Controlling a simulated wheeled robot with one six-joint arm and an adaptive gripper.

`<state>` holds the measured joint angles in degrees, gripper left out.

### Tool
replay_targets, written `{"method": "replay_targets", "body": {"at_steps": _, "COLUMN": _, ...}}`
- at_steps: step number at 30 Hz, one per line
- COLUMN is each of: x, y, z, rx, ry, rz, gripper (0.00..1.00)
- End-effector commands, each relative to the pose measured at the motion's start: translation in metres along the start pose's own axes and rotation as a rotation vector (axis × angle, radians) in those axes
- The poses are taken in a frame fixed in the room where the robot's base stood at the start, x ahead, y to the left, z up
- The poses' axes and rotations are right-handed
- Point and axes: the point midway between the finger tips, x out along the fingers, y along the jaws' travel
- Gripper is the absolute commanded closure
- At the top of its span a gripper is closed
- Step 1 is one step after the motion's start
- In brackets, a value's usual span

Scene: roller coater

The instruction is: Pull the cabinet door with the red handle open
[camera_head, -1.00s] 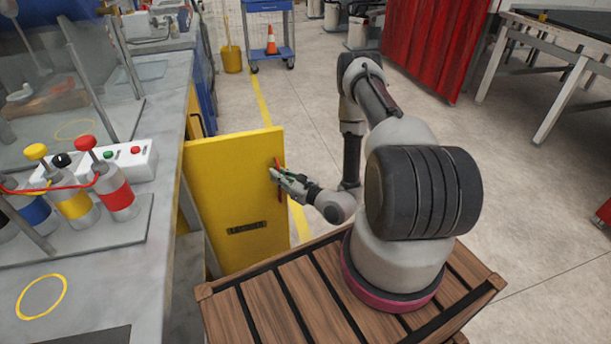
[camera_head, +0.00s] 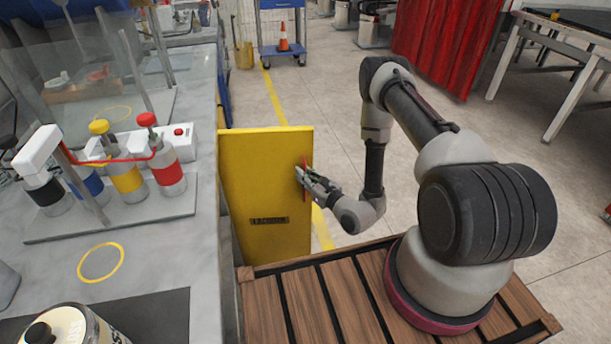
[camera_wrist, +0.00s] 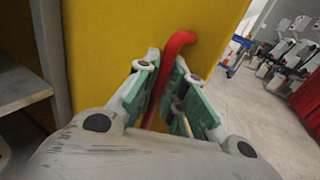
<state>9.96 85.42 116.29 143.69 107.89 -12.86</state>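The yellow cabinet door (camera_head: 262,185) stands swung out from the bench front in the head view, and its yellow face also fills much of the wrist view (camera_wrist: 110,40). The red handle (camera_head: 304,180) is upright near the door's right edge. In the wrist view the red handle (camera_wrist: 178,45) rises between the green-padded fingers of my gripper (camera_wrist: 168,90). The fingers lie close on both sides of the handle and look shut on it. The head view shows my gripper (camera_head: 306,180) at the handle, with the lower handle partly hidden.
The grey bench (camera_head: 205,200) runs along the left, with several coloured bottles on it. A grey shelf (camera_wrist: 22,90) shows inside the cabinet at left in the wrist view. Open floor (camera_head: 310,110) lies beyond the door. A blue cart (camera_head: 282,30) stands at the back.

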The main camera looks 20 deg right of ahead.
Motion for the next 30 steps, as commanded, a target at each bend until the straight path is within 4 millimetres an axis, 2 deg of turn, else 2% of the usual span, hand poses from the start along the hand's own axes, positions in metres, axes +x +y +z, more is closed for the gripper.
{"method": "replay_targets", "body": {"at_steps": 1, "x": 0.000, "y": 0.000, "z": 0.000, "rx": 0.000, "ry": 0.000, "rz": 0.000, "gripper": 0.76}}
{"method": "replay_targets", "body": {"at_steps": 3, "x": 0.000, "y": 0.000, "z": 0.000, "rx": 0.001, "ry": 0.000, "rz": 0.000, "gripper": 0.68}}
{"method": "replay_targets", "body": {"at_steps": 14, "x": -0.004, "y": -0.001, "z": -0.001, "rx": 0.002, "ry": 0.002, "rz": -0.001, "gripper": 0.68}}
{"method": "replay_targets", "body": {"at_steps": 17, "x": -0.017, "y": -0.001, "z": -0.002, "rx": 0.004, "ry": 0.004, "rz": -0.002, "gripper": 0.68}}
{"method": "replay_targets", "body": {"at_steps": 27, "x": -0.090, "y": -0.002, "z": -0.001, "rx": 0.005, "ry": 0.004, "rz": -0.006, "gripper": 0.68}}
{"method": "replay_targets", "body": {"at_steps": 30, "x": -0.106, "y": -0.001, "z": -0.002, "rx": 0.004, "ry": 0.004, "rz": -0.004, "gripper": 0.68}}
